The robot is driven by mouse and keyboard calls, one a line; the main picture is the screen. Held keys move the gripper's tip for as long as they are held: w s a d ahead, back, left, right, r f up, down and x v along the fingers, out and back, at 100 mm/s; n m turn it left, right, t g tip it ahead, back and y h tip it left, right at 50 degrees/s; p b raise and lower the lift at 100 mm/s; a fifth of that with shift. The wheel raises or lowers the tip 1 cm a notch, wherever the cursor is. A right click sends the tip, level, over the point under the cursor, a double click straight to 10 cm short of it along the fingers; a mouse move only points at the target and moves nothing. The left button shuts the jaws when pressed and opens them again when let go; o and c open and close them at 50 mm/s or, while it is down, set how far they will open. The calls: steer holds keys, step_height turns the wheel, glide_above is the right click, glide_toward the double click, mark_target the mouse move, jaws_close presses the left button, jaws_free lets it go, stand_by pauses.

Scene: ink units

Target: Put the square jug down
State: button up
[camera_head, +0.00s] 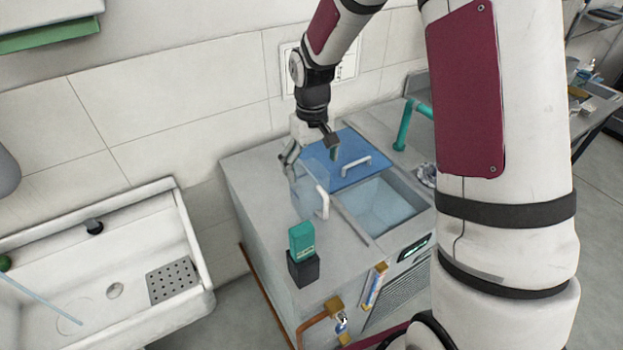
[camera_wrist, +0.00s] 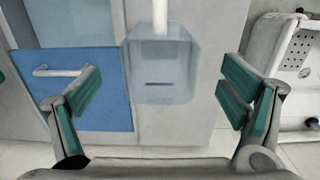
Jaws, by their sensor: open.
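The square jug (camera_head: 308,186) is clear and pale, with a white handle (camera_head: 322,201). It stands upright on the grey top of the bench unit (camera_head: 262,190), left of the blue lid. In the wrist view the jug (camera_wrist: 160,70) shows in the middle, with its handle at the top edge. My gripper (camera_head: 312,158) is open above and around the jug's far side. In the wrist view its green-padded fingers (camera_wrist: 160,92) are spread wide, with clear gaps on both sides of the jug. The jug's far side is partly hidden by my gripper.
A blue lid (camera_head: 350,172) with a white handle lies beside the jug, and an open water basin (camera_head: 385,207) is in front of it. A teal pipe (camera_head: 404,125) rises behind. A green and black block (camera_head: 302,255) stands at the front corner. A white sink (camera_head: 130,262) is left.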

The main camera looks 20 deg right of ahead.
steer(key=s+r+t, duration=0.1)
steer(key=s+r, duration=0.4)
steer(key=r, duration=0.4)
steer(key=s+r+t, duration=0.2)
steer(key=s+r, duration=0.3)
steer(key=r, duration=0.4)
steer(key=s+r+m+t, duration=0.1)
steer(key=s+r, duration=0.1)
steer(key=s, duration=0.5)
steer(key=s+r+m+t, duration=0.1)
steer(key=s+r, duration=0.2)
steer(key=s, duration=0.5)
steer(key=shift+t, duration=0.3)
steer(key=shift+o, duration=0.4)
steer(key=shift+s+a, duration=0.1)
